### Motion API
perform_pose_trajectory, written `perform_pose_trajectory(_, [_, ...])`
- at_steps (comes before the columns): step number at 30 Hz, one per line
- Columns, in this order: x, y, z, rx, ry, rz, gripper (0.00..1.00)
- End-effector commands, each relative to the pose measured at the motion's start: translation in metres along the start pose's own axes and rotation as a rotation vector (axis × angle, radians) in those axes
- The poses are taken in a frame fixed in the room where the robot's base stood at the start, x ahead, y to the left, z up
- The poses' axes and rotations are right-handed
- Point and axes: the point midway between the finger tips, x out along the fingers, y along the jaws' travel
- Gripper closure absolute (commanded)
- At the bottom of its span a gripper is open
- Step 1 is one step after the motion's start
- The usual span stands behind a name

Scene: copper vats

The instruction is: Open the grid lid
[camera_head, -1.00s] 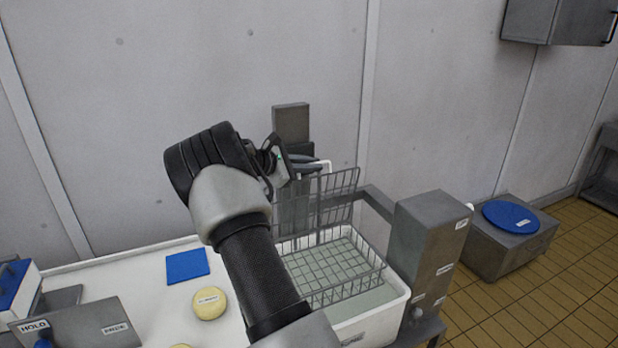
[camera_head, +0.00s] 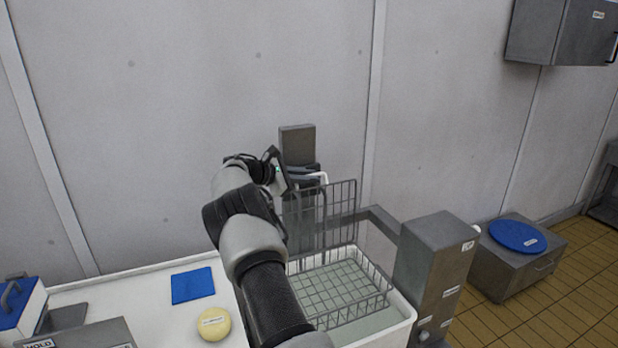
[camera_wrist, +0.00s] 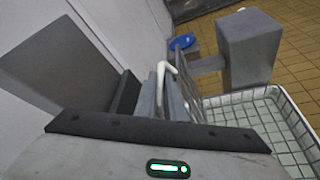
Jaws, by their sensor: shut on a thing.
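The grid lid (camera_head: 338,215) is a grey wire panel standing upright at the back of a wire basket (camera_head: 345,290). The basket sits in a white tub of pale liquid. My gripper (camera_head: 308,174) is at the lid's upper left edge, shut on its white handle (camera_head: 322,178). In the wrist view the handle (camera_wrist: 165,72) shows beside the jaws (camera_wrist: 163,98), and the lid (camera_wrist: 187,88) is seen nearly edge-on. My arm hides the left part of the basket and tub. The exact contact of the fingers is hard to see.
A grey post (camera_head: 297,146) stands right behind my gripper, near the wall. A grey box column (camera_head: 433,265) with a side bar stands right of the tub. A yellow cheese (camera_head: 214,324) and a blue square (camera_head: 192,285) lie on the white table to the left.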

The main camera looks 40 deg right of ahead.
Motion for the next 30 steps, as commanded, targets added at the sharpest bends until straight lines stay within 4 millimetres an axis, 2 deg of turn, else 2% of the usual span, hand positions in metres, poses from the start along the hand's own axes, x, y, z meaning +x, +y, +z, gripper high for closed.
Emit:
perform_pose_trajectory(5, [-0.001, 0.0, -0.004, -0.005, 0.007, 0.004, 1.0])
perform_pose_trajectory(6, [-0.001, 0.0, -0.004, -0.005, 0.007, 0.004, 0.85])
perform_pose_trajectory(9, [-0.001, 0.0, -0.003, -0.004, 0.005, 0.003, 0.72])
perform_pose_trajectory(20, [-0.005, -0.001, -0.002, -0.001, 0.003, 0.0, 0.72])
perform_pose_trajectory(25, [-0.031, 0.0, -0.003, 0.0, 0.004, 0.003, 0.72])
perform_pose_trajectory(30, [-0.073, 0.0, -0.003, -0.001, 0.005, 0.004, 0.72])
